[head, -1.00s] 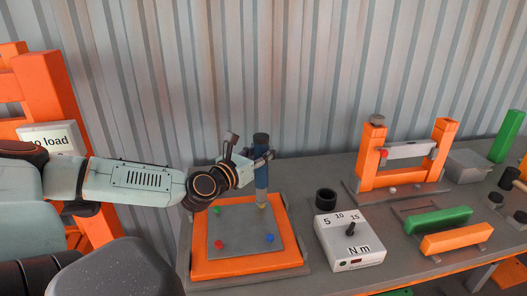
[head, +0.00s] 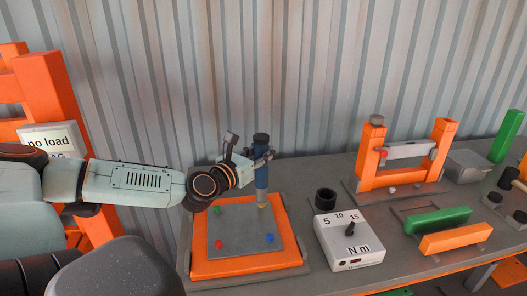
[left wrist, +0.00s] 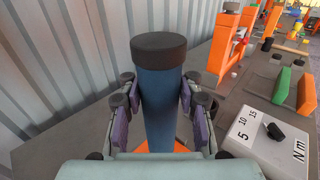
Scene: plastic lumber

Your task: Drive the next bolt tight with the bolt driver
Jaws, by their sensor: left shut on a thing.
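The bolt driver (head: 261,170) is a blue upright cylinder with a dark cap. My left gripper (head: 260,158) is shut around its body; the left wrist view also shows the driver (left wrist: 160,100) between the finger pads. The driver's lower end is at the yellow bolt (head: 262,205) at the plate's back right corner; I cannot tell how far the bolt is in. The grey plate (head: 240,228) lies on an orange block (head: 240,266). Green (head: 217,210), red (head: 218,244) and blue (head: 269,238) bolts mark its other corners. My right gripper is out of view.
The torque box (head: 348,243), marked 5, 10, 15 and N m, stands right of the plate. A black ring (head: 325,198) lies behind it. An orange frame (head: 405,160) and green (head: 438,220) and orange (head: 456,240) bars lie further right. A corrugated wall (head: 300,80) is close behind.

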